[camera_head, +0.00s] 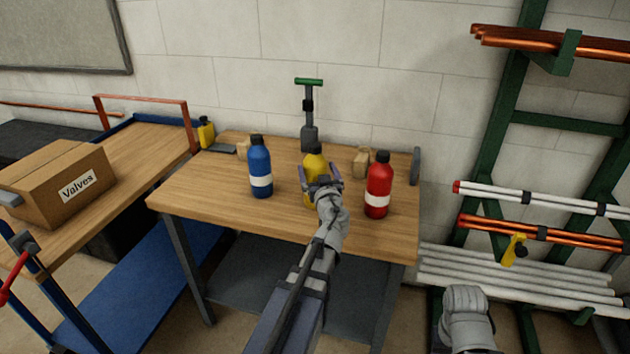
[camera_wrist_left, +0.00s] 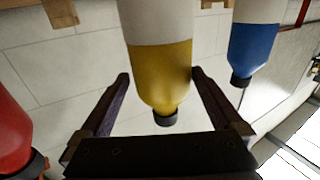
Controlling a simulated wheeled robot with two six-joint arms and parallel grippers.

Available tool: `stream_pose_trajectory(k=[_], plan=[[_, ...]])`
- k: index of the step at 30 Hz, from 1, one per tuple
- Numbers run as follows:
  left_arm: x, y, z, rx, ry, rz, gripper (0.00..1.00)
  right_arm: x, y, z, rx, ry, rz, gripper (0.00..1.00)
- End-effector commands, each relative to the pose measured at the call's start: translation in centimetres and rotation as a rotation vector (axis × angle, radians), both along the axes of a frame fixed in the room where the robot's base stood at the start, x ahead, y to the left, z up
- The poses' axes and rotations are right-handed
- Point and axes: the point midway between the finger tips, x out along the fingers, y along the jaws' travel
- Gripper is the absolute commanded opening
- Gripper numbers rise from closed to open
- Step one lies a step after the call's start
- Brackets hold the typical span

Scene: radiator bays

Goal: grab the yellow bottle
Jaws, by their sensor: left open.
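The yellow bottle (camera_head: 314,162) stands on the wooden workbench (camera_head: 215,200) between a blue bottle (camera_head: 260,162) and a red bottle (camera_head: 379,180). My left gripper (camera_head: 321,180) is at its near side, partly hiding it. In the left wrist view, which looks upside down, the yellow bottle (camera_wrist_left: 160,70) with its dark cap and white band lies between the two spread fingers of the left gripper (camera_wrist_left: 160,85). The fingers are open, one on each side; I cannot tell whether either touches it.
The blue bottle (camera_wrist_left: 255,40) and red bottle (camera_wrist_left: 14,135) flank the gripper closely. Behind stand a green-handled pump-like tool (camera_head: 308,115) and small wooden blocks (camera_head: 361,162). A cart with a cardboard box (camera_head: 55,178) is left; a green pipe rack (camera_head: 500,130) is right.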

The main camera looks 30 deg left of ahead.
Motion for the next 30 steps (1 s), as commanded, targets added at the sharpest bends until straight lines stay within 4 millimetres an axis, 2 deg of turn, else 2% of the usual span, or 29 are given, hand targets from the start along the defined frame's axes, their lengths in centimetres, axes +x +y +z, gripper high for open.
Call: stream_pose_trajectory(k=[12, 19, 30], plan=[[3.7, 3.4, 0.5, 0.000, 0.000, 0.000, 1.00, 0.0, 0.0, 0.6, 0.000, 0.000, 0.000, 0.50], [3.7, 3.5, 0.5, 0.000, 0.000, 0.000, 1.00, 0.0, 0.0, 0.5, 0.000, 0.000, 0.000, 0.50], [3.6, 3.5, 0.5, 0.000, 0.000, 0.000, 0.59, 0.0, 0.0, 0.5, 0.000, 0.000, 0.000, 0.50]])
